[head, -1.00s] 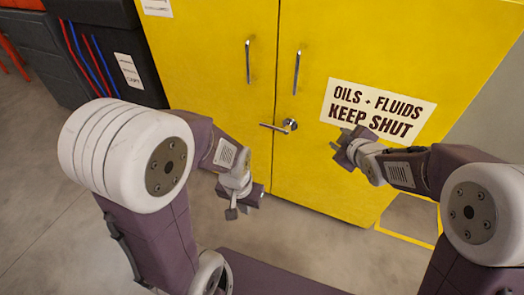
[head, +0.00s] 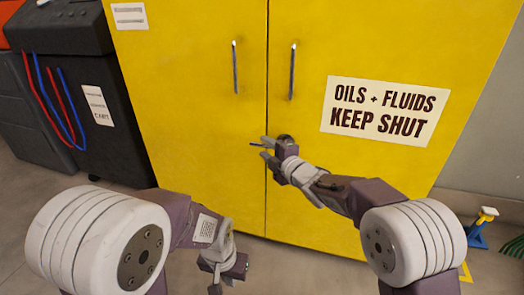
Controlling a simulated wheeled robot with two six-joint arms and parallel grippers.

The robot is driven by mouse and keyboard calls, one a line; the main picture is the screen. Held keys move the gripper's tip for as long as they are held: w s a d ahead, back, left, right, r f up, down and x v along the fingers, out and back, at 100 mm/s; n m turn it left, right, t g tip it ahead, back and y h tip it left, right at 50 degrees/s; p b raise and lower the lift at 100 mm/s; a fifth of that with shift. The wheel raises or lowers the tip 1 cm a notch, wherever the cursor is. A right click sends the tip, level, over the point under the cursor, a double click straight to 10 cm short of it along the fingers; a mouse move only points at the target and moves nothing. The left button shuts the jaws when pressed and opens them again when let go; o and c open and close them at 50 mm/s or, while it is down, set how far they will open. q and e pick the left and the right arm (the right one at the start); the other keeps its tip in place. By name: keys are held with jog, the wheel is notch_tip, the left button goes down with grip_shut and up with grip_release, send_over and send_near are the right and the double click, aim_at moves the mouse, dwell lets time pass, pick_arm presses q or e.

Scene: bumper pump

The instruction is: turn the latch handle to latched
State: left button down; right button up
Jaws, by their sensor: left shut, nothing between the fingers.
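The yellow two-door cabinet (head: 195,150) stands in front of me with both doors shut. Its latch handle (head: 255,144) is a small metal lever near the seam between the doors, pointing left and roughly level. My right gripper (head: 266,148) is at the latch, its fingers apart around the lever; I cannot tell whether they touch it. The gripper hides much of the lever and part of its round base. My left gripper (head: 226,272) is shut and empty, low in front of the cabinet, away from the latch.
Two upright door pulls (head: 235,68) are above the latch. A sign (head: 384,110) reading "OILS + FLUIDS KEEP SHUT" is on the right door. A black cart (head: 85,95) with red and blue hoses stands left. A blue and yellow item (head: 481,226) is on the floor at right.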

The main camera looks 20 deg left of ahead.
jog(key=shift+x, duration=1.45)
grip_shut()
dwell(0.3)
